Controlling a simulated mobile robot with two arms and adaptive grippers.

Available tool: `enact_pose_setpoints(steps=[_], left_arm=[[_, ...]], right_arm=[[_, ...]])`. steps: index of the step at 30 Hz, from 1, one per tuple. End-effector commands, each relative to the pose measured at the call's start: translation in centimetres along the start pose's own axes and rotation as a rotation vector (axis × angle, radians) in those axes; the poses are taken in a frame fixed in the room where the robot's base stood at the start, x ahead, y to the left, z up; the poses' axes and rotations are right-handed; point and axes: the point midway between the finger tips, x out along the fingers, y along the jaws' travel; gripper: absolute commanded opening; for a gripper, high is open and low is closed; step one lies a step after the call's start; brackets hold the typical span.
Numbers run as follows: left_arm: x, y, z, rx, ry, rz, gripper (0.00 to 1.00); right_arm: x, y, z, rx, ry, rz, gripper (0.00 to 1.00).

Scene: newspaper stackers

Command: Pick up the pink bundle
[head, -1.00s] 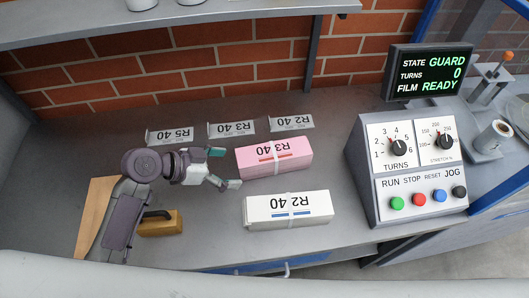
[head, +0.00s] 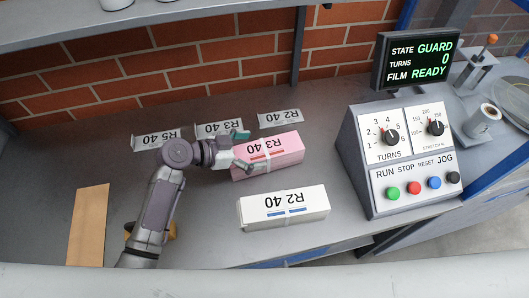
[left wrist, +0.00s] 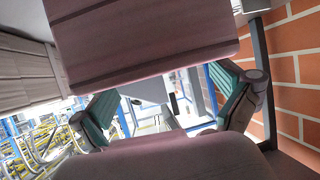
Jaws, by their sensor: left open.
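The pink bundle (head: 275,157), marked R3 40 with a pale band around it, lies on the grey bench in the middle of the head view. My left gripper (head: 241,150) is open at the bundle's left end, one finger towards the back side and one towards the front side. Whether the fingers touch it cannot be told. My right gripper is not in view.
A white bundle (head: 283,208) marked R2 40 lies just in front. Label plates R5 40 (head: 157,139), R3 40 (head: 219,129) and R2 40 (head: 279,118) stand behind. A control console (head: 400,150) is at right, a wooden board (head: 88,225) at left. A shelf overhangs the back.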

Motion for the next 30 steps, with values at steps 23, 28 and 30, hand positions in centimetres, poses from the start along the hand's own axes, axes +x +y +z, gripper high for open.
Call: enact_pose_setpoints(steps=[23,28,30], left_arm=[[3.5,0.3,-0.2,-0.001,-0.001,0.0,0.57],[3.5,0.3,-0.2,-0.002,-0.001,-0.001,0.28],[3.5,0.3,-0.2,-0.002,-0.001,-0.001,0.17]], right_arm=[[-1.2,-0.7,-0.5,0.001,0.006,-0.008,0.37],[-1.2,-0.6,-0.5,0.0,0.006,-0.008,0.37],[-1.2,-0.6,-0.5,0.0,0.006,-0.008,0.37]])
